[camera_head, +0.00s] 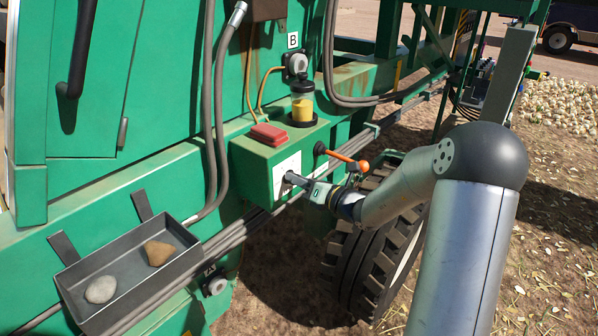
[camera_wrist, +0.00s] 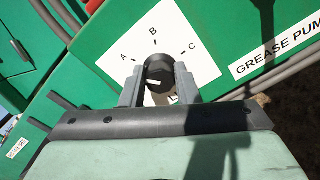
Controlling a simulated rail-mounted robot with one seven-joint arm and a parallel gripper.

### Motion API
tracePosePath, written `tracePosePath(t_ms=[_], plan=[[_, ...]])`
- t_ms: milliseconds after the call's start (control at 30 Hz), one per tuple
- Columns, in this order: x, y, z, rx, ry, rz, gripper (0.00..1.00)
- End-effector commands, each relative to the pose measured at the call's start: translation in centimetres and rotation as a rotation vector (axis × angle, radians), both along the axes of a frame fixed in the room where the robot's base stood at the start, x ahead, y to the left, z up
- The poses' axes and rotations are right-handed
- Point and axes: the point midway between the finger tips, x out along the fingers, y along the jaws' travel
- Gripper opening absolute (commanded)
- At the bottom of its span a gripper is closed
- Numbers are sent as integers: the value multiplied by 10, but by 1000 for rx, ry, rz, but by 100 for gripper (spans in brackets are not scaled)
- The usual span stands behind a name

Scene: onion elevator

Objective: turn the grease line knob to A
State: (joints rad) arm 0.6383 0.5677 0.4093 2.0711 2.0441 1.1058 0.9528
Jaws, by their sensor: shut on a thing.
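The black knob (camera_wrist: 160,68) sits on a white dial plate (camera_wrist: 112,40) marked A at left, B at top and C at right. My gripper (camera_wrist: 158,84) is shut on the knob, with one finger on each side. A short white mark shows on the knob's near face, left of its middle; I cannot tell surely which letter the knob points to. In the head view my gripper (camera_head: 297,182) reaches the white plate (camera_head: 283,168) on the front of the green pump box (camera_head: 252,172); the knob is mostly hidden there.
An orange-tipped lever (camera_head: 340,156) sticks out close above my gripper. A red block (camera_head: 269,134) and yellow reservoir (camera_head: 302,106) sit above. Ports labelled B (camera_head: 294,63) and A (camera_head: 215,285) are on the machine. A tray (camera_head: 180,272) holds two stones; a tyre (camera_head: 365,255) stands below.

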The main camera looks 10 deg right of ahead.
Motion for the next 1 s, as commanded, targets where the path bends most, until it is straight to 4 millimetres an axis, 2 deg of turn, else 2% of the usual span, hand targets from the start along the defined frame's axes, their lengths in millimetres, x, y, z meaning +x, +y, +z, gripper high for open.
tracePosePath(t_ms=[400, 933, 967, 1000], plan=[[0, -1, 0, 137, 107, -1, 5], [0, -1, -1, 151, 118, -1, 5], [0, -1, -1, 151, 118, -1, 36], [0, -1, -1, 151, 118, -1, 48]])
